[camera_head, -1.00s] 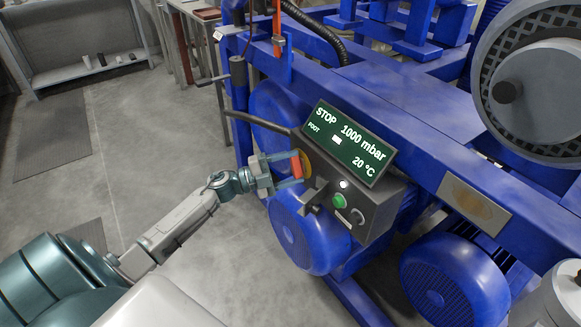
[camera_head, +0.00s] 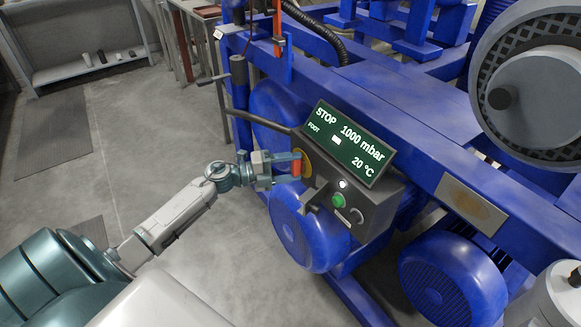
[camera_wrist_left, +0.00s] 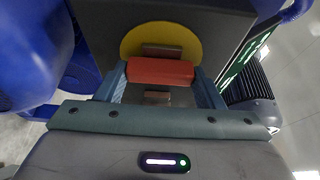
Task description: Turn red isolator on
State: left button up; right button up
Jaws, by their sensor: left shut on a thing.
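The red isolator handle (camera_head: 296,163) sits on a yellow round plate (camera_head: 306,164) on the left side of the dark control box (camera_head: 372,213). My left gripper (camera_head: 292,168) is shut on the red handle. In the left wrist view the handle (camera_wrist_left: 160,71) lies crosswise between the two fingers, in front of the yellow plate (camera_wrist_left: 160,40). The green display (camera_head: 348,143) on the box reads STOP, 1000 mbar and 20 °C. My right gripper is in neither view.
A green button (camera_head: 338,201) and a lit white one (camera_head: 343,184) are on the box front. Blue machine frame (camera_head: 400,120) and blue tanks (camera_head: 310,232) surround the box. A grey shelf (camera_head: 85,68) stands at the back left. The floor left of the machine is clear.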

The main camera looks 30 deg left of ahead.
pick_arm(q)
jog(key=shift+f, duration=0.1)
jog(key=o, duration=1)
jog(key=shift+s, duration=0.1)
jog(key=shift+s+a, duration=0.25)
jog(key=shift+a, duration=0.05)
jog(key=v, duration=1)
